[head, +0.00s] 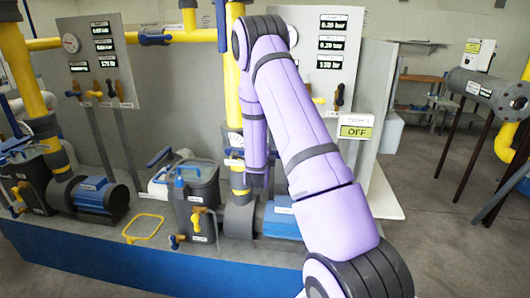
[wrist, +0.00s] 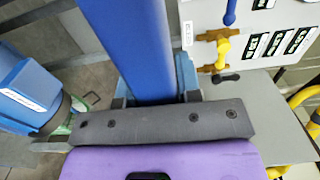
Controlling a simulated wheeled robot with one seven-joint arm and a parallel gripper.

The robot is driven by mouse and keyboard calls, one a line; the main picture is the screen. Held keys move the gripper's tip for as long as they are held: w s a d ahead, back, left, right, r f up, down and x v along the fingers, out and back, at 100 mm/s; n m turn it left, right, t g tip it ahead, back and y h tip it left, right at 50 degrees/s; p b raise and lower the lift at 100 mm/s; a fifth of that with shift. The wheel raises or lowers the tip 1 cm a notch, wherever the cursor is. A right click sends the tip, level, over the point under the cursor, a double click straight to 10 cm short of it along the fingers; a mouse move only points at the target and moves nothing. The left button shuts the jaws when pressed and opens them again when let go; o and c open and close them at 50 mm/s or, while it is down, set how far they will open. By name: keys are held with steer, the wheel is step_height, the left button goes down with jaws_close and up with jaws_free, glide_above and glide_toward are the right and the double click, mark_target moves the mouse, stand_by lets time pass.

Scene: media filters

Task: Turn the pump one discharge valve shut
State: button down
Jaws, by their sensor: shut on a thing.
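In the wrist view, my gripper (wrist: 155,96) has a finger on each side of a wide blue bar (wrist: 130,45), the valve's lever handle. It is shut on this lever, which runs away from the palm to the top edge. In the head view, my purple forearm hangs down beside a vertical yellow pipe (head: 232,95), and its dark end (head: 257,180) is low near the right pump's blue motor (head: 283,218). My arm hides much of this spot, and the valve body is not clear in either view.
A gauge panel (head: 363,75) with small levers stands close behind my arm; a brass valve with a yellow handle (wrist: 222,52) shows in the wrist view. A sign reads OFF (head: 356,131). A second pump (head: 98,196) stands left.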

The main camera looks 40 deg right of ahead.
steer(key=shift+f, duration=0.15)
steer(key=c, duration=0.8)
jaws_free()
steer(key=v, duration=1)
steer(key=shift+s+a, duration=0.3)
